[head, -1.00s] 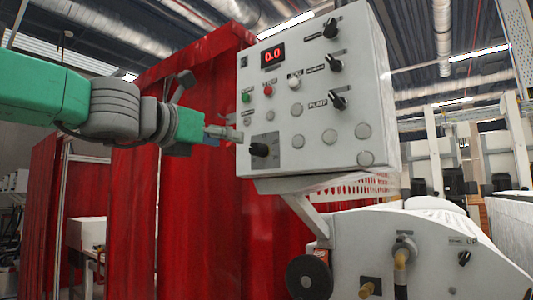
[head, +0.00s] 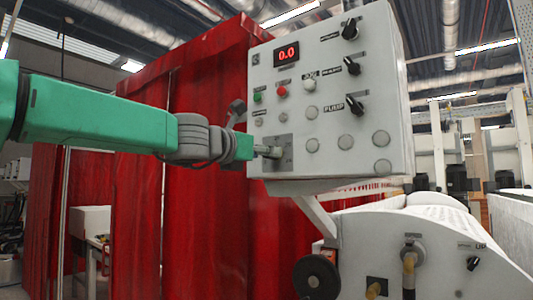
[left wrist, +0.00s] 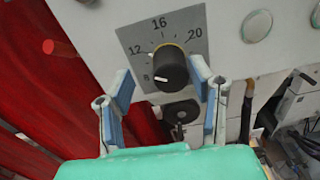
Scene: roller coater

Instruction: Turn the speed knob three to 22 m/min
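The speed knob (left wrist: 172,66) is round and black on a grey dial plate (left wrist: 185,25) marked 8, 12, 16 and 20. Its white pointer mark is at the lower left, near the 8. My left gripper (left wrist: 163,76) is open, with one blue-padded finger on each side of the knob; I cannot tell whether either touches it. In the head view my left gripper (head: 268,151) is at the dial plate (head: 282,141) and largely hides the knob. The red display (head: 287,54) reads 0.0. My right gripper is not in view.
The white control panel (head: 372,100) carries a green button (head: 257,98), a red button (head: 281,91) and several black switches above the dial. A red curtain (head: 200,220) hangs behind my left arm. The white machine body (head: 385,230) is below the panel.

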